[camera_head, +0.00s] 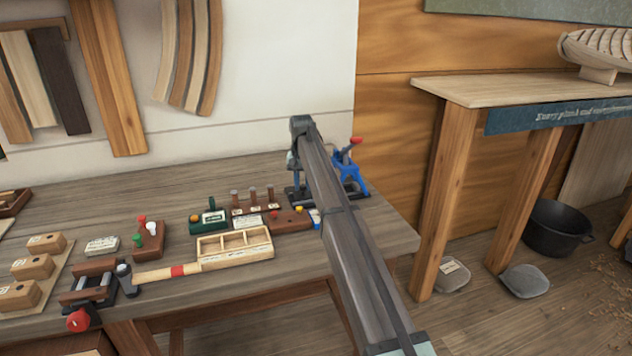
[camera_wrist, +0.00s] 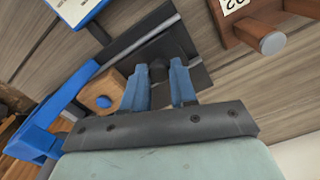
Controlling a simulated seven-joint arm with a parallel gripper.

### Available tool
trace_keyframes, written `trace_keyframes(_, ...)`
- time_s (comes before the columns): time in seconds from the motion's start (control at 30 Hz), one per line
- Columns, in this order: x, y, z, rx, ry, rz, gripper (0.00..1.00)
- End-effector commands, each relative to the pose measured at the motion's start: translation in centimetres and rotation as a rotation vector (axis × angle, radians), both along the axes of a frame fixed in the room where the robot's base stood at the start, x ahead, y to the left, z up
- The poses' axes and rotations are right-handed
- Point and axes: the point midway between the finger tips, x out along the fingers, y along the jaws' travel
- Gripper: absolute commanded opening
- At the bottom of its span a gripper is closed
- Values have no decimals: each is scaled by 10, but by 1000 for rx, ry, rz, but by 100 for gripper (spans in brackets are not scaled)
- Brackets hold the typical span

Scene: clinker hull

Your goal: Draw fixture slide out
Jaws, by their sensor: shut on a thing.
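The fixture (camera_head: 351,175) stands near the right end of the workbench in the head view, with a blue frame, a red knob and a dark base. In the wrist view its blue frame (camera_wrist: 38,132) is at the left. A dark slide plate (camera_wrist: 195,78) with a pale metal rail lies beyond my fingertips. My gripper (camera_wrist: 160,82) is shut on a small dark part of the slide, between its two blue-grey fingers.
A wooden block with a blue button (camera_wrist: 103,101) sits close beside the left finger. A wooden piece with a metal peg (camera_wrist: 272,43) is at upper right. On the bench, a divided wooden tray (camera_head: 235,247) and a peg rack (camera_head: 254,201) stand left of the fixture.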

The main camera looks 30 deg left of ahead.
Motion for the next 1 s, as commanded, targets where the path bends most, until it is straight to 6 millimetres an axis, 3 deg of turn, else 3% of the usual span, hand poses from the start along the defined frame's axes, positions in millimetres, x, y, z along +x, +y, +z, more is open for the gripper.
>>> trace_keyframes(0.17, -26, 26, 0, 2, 0, 2, 0)
trace_keyframes(0.47, -27, 28, 0, 2, 0, 0, 0)
trace_keyframes(0.5, -27, 28, 0, 2, 0, 0, 30)
trace_keyframes(0.73, -27, 27, 0, 1, 0, 0, 52)
trace_keyframes(1.0, -27, 27, 1, 1, 0, 0, 53)
